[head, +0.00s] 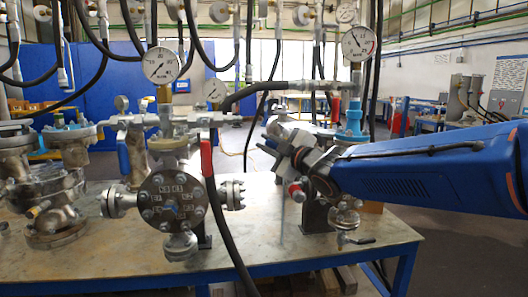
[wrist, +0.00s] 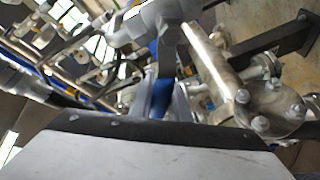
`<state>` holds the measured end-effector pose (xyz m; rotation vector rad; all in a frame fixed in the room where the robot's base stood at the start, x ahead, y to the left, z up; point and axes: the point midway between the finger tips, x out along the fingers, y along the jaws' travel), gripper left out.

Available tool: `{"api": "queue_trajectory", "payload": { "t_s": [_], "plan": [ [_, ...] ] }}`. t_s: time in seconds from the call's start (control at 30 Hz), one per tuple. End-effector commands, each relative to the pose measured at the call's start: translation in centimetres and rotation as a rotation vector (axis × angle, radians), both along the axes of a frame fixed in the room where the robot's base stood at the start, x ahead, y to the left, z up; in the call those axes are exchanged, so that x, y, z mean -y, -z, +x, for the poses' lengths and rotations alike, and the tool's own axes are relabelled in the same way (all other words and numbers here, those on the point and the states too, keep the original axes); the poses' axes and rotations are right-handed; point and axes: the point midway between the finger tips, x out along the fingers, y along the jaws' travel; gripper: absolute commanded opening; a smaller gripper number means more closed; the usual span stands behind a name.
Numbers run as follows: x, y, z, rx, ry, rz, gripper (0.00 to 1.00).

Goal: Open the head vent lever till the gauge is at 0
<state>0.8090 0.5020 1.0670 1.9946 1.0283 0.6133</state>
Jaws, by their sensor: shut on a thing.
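My gripper (head: 272,145) reaches in from the right over the bench, at the right vessel. In the wrist view its fingers (wrist: 164,102) are shut on a narrow blue lever (wrist: 161,78), below a grey valve body (wrist: 165,17). In the head view my gripper and arm hide this lever. A round white gauge (head: 358,43) stands above the right vessel's blue fitting (head: 353,117). Its needle is too small to read surely. Two more gauges, a large one (head: 162,65) and a smaller one (head: 215,90), stand further left.
A flanged vessel (head: 172,203) with a bolted round cover stands mid-bench, with a red lever (head: 206,158) and another blue lever (head: 122,158) above it. Black hoses hang around the gauges; one (head: 222,215) crosses the bench (head: 270,235). More flanged fittings (head: 50,190) stand left.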

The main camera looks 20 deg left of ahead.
Motion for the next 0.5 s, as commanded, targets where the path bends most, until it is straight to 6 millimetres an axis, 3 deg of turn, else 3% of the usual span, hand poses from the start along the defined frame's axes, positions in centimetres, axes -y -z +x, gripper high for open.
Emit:
{"api": "queue_trajectory", "payload": {
  "t_s": [0.5],
  "plan": [
    [2.5,-3.1,1.6,-0.257,0.001,0.417,0.0]
  ]
}}
